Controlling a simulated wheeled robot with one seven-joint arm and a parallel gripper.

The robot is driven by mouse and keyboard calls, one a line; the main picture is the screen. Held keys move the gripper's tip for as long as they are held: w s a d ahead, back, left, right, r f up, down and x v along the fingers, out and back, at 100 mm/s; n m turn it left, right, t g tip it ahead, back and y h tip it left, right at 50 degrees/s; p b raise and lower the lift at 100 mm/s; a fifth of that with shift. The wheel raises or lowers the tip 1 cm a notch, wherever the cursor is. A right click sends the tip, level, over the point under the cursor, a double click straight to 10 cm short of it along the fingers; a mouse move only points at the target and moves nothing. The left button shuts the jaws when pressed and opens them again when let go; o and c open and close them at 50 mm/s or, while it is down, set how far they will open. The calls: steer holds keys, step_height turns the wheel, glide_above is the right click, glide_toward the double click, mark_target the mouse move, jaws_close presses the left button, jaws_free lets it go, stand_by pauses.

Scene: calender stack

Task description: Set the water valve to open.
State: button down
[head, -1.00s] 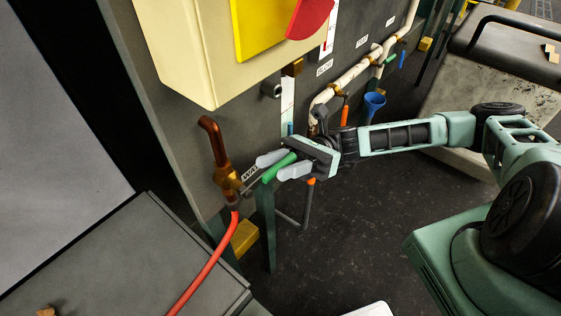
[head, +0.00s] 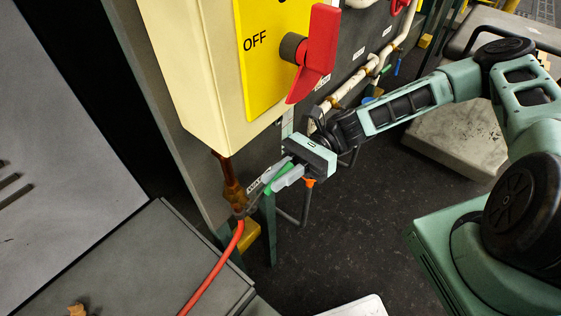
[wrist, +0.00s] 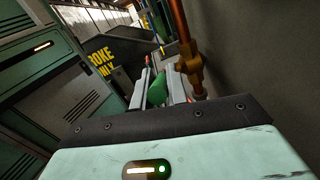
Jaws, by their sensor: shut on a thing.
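The water valve is a brass body (head: 234,192) at the foot of a copper pipe, low on the grey panel. A red hose (head: 211,266) runs down from it. Its lever has a green handle (head: 284,178) that sticks out to the right, at an angle to the pipe. My gripper (head: 272,181) is shut on this handle, with one grey finger on either side. In the wrist view the green handle (wrist: 158,91) lies between the fingers, left of the brass valve (wrist: 189,66). A white label behind the handle is partly hidden.
A cream box with a yellow OFF plate (head: 257,60) and a red knob (head: 315,55) hangs just above my gripper. White pipes (head: 352,76) run along the panel to the right. A grey cabinet top (head: 130,262) is at lower left. Dark floor (head: 345,235) is open below.

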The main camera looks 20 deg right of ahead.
steer(key=shift+s+a+r+t+h+p, duration=0.2)
steer(key=shift+r+t+h+p, duration=0.4)
steer(key=shift+p, duration=1)
steer(key=shift+h, duration=0.3)
steer(key=c, duration=1.4)
jaws_free()
steer(key=b+v, duration=0.2)
steer(key=v, duration=0.6)
steer(key=b+v, duration=0.1)
steer(key=v, duration=0.8)
steer(key=shift+w+d+f+b, duration=0.15)
steer(key=shift+w+b, duration=0.2)
